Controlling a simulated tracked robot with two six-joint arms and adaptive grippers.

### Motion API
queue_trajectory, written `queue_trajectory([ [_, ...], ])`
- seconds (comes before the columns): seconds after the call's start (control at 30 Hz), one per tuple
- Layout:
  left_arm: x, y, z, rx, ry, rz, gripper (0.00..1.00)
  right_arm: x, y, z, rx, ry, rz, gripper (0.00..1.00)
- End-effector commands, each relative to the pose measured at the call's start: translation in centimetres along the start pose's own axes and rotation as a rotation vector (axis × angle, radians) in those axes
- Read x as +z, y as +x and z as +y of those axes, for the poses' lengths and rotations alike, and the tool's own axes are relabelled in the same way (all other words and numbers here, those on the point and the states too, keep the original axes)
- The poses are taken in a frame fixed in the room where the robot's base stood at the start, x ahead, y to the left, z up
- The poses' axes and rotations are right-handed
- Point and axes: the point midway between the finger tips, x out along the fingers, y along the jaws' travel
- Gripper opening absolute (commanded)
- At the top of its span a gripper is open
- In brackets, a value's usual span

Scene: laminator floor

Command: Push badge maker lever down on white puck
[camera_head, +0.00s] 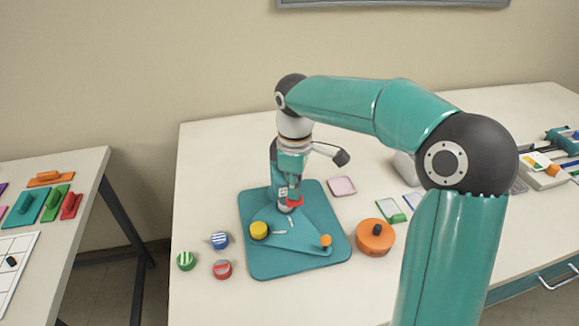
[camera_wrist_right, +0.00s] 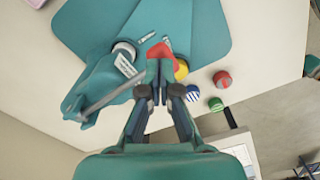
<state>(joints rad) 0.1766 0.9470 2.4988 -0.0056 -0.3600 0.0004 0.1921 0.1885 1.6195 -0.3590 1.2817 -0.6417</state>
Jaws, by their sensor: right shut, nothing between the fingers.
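The teal badge maker stands on a rounded teal base plate (camera_head: 290,269) on the table. Its teal body also shows in the wrist view (camera_wrist_right: 98,84), with a grey bar along it. A red piece (camera_head: 293,181) is in front of the press; it shows just beyond my fingertips in the wrist view (camera_wrist_right: 163,50). My right gripper (camera_wrist_right: 162,88) is shut and empty, close to the red piece; contact cannot be told. A pale round part (camera_wrist_right: 125,50) sits low by the press; I cannot tell if it is the white puck. My left gripper is not in view.
A yellow puck (camera_head: 259,230) and an orange knob (camera_head: 326,240) are on the base. Blue (camera_head: 219,240), red (camera_head: 222,269) and green (camera_head: 186,260) striped pucks lie left. A round orange thing (camera_head: 375,236) stands right.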

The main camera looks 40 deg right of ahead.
Motion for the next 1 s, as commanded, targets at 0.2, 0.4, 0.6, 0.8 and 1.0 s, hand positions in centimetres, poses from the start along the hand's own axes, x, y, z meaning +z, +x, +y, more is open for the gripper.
queue_trajectory([
  [0.2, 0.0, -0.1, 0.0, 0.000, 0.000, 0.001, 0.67, 0.0, -0.1, 0.0, -0.002, 0.000, -0.001, 0.00],
  [0.4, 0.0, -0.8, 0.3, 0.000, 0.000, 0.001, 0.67, 0.0, -0.9, 0.0, -0.002, 0.000, -0.001, 0.00],
  [0.6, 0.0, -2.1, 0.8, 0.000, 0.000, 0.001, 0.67, 0.0, -2.4, 0.0, -0.001, 0.000, -0.001, 0.00],
  [0.8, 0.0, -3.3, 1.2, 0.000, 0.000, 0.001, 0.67, 0.0, -3.8, 0.0, -0.001, 0.000, -0.001, 0.00],
  [1.0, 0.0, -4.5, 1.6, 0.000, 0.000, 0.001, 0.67, 0.1, -5.2, 0.0, -0.001, 0.000, -0.001, 0.00],
])
